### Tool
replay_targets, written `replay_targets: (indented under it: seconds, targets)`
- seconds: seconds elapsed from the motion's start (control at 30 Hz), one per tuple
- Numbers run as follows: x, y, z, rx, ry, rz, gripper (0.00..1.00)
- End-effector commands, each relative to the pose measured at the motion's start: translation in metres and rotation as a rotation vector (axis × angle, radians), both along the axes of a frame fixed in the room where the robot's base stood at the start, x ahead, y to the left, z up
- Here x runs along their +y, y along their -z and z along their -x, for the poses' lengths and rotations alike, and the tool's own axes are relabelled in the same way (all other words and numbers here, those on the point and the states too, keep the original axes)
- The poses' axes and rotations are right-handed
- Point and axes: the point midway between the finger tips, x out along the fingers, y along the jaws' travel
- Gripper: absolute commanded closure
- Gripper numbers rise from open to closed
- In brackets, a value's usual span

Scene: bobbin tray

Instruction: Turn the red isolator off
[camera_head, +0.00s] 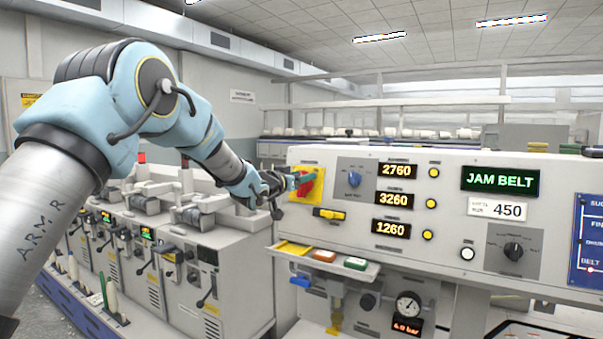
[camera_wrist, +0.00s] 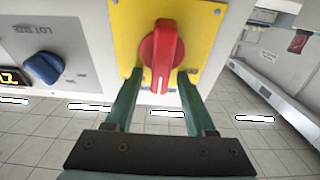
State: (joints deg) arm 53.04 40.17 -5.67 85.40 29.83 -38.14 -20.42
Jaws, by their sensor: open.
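The red isolator knob (camera_wrist: 163,50) sits on a yellow plate (camera_wrist: 208,20), which also shows at the left end of the panel in the head view (camera_head: 319,184). In the wrist view its handle runs nearly up and down the picture. My gripper (camera_wrist: 160,78) is open, with one green finger on each side of the handle's lower part. A gap shows between each finger and the handle, and I see no contact. In the head view my gripper (camera_head: 300,181) is in front of the plate and hides part of the red knob (camera_head: 306,188).
A blue knob (camera_head: 354,179) is right of the isolator. A yellow and black switch (camera_head: 330,214) is below it. A small shelf (camera_head: 368,272) with coloured blocks juts out under the panel. Machines (camera_head: 200,280) stand at the left. The panel display reads JAM BELT (camera_head: 503,178).

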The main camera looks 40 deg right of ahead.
Motion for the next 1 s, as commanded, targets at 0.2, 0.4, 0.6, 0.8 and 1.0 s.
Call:
replay_targets:
  seconds: [0.2, 0.4, 0.6, 0.8, 1.0]
  targets:
    - [-0.0007, 0.0001, -0.0003, 0.000, 0.000, 0.000, 0.45]
    - [-0.0007, 0.0001, -0.0002, 0.000, 0.000, 0.000, 0.63]
    - [-0.0006, 0.0002, -0.0002, 0.000, 0.000, 0.000, 0.85]
    - [-0.0006, 0.0002, -0.0002, 0.000, 0.000, 0.000, 1.00]
    - [-0.0006, 0.0002, -0.0002, 0.000, 0.000, 0.000, 1.00]
